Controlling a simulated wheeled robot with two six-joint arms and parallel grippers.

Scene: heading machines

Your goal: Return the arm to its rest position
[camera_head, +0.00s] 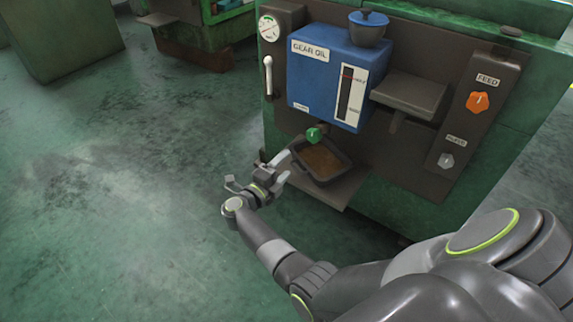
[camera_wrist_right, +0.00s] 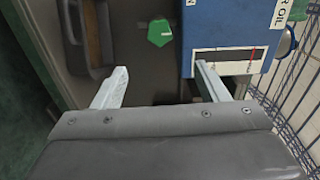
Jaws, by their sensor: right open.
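My right arm (camera_head: 272,249) reaches from the lower right toward the green machine in the head view. My right gripper (camera_head: 285,168) is open, with its two pale fingers apart and nothing between them. It is just left of the dark tray (camera_head: 347,165) holding brown liquid, and below and left of the green knob (camera_head: 314,135). In the right wrist view, the open gripper (camera_wrist_right: 163,77) faces the machine front, with the green knob (camera_wrist_right: 160,32) beyond the gap. I cannot tell if a finger touches the tray. My left gripper is not in view.
The blue gear oil box (camera_head: 311,81) with a lidded cup (camera_head: 368,28) sits above the tray. A grey shelf (camera_head: 409,95), orange knob (camera_head: 478,102) and grey knob (camera_head: 446,160) are to the right. The green floor (camera_head: 120,190) at left is clear.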

